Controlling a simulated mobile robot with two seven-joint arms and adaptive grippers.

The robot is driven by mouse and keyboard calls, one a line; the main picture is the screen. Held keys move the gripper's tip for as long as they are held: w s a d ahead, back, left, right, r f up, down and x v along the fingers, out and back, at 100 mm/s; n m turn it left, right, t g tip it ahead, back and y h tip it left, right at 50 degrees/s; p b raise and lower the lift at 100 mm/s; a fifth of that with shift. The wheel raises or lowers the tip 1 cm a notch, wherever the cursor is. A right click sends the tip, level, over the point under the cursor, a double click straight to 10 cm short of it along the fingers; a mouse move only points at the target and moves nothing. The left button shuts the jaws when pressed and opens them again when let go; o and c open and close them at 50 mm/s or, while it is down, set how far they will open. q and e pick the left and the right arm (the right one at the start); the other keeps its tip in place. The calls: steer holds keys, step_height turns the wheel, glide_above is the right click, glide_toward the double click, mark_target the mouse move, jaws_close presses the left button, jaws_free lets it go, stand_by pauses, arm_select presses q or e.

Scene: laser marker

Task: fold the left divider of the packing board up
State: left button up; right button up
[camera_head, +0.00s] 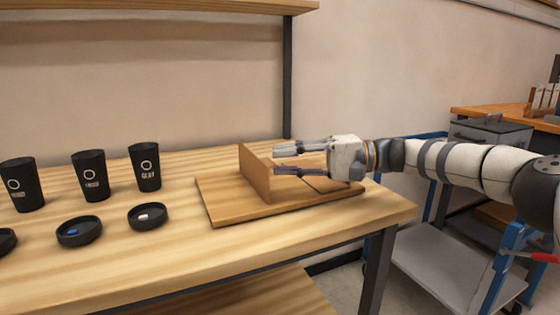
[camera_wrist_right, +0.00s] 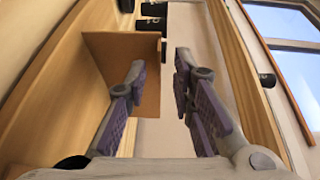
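The packing board (camera_head: 222,210) is a flat wooden board on the table's right part. Its left divider (camera_head: 255,174) stands roughly upright, a thin wooden panel; it also shows in the right wrist view (camera_wrist_right: 112,52). Another flap (camera_head: 322,184) seems to lie flat on the right side, partly hidden by my right gripper (camera_head: 275,161). That gripper is open, with its fingers pointing left towards the divider's right face. In the right wrist view, one finger overlaps the divider and the other is past its edge. I cannot tell whether they touch. My left gripper is out of view.
Several black cups, one of them here (camera_head: 145,167), stand left of the board. Black lids (camera_head: 148,221) lie in front of them. A shelf post (camera_head: 287,80) rises behind the board. A blue-framed cart (camera_head: 430,262) stands right of the table (camera_head: 250,243).

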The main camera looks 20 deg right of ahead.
steer(key=v, duration=1)
steer(key=shift+d, duration=0.3)
steer(key=shift+r, duration=0.15)
